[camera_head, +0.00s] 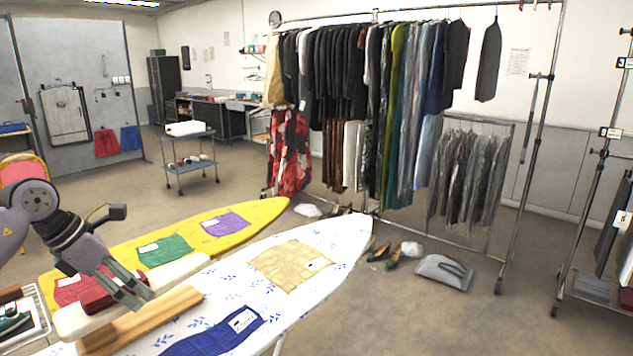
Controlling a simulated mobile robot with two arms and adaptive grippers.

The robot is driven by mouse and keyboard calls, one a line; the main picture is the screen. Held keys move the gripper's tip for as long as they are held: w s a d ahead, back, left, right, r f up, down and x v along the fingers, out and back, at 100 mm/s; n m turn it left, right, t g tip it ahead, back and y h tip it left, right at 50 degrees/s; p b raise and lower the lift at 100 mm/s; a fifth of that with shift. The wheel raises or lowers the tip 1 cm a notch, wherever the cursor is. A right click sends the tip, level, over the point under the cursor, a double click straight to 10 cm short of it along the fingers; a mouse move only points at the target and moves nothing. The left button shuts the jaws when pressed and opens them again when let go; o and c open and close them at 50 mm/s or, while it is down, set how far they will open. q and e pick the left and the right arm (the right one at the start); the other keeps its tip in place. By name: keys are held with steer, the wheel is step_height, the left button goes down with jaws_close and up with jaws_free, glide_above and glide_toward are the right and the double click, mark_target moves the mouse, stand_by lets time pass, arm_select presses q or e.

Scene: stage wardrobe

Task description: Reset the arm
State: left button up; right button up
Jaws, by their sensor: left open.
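My left arm comes in from the left, and its gripper (139,293) hangs over the near ends of the ironing boards. The gripper points down and to the right, with its fingers apart and nothing seen between them. A dark red object (95,303) on a white padded block lies just behind the fingers; I cannot tell whether they touch it. A wooden block (165,312) lies just in front of the fingers on the white patterned ironing board (335,240). My right gripper is not in view.
The yellow ironing board (265,212) carries green and purple cloths. The white board carries a tan cloth (290,264) and a blue cloth (215,335). An iron (14,322) sits at the lower left.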

arm_select(q)
steer(key=s+d+r+n+t+h, duration=0.15)
steer(key=d+n+t+h, duration=0.4)
steer(key=d, duration=0.75)
steer(key=d+r+n+t+h, duration=0.25)
steer(key=d+h, duration=0.55)
steer(key=d, duration=0.6)
steer(key=s+a+f+n+t+y, duration=0.25)
steer(key=a+f+n+y, duration=0.55)
steer(key=n, duration=0.6)
steer(key=s+a+f+n+t+y, duration=0.25)
steer(key=a+f+n+y, duration=0.25)
steer(key=f+n+y, duration=0.75)
steer(key=s+f+n+g+h, duration=0.1)
steer(key=s+f+n+g, duration=0.45)
steer(key=s, duration=0.75)
steer(key=s+f+n+g+h, duration=0.25)
steer(key=s+f+g, duration=0.55)
steer(key=s, duration=0.5)
step_height(320, 180, down, 24)
steer(key=s+a+f+g, duration=0.2)
steer(key=s+f, duration=1.6)
steer(key=shift+a+y, duration=0.3)
steer(key=shift+y, duration=0.15)
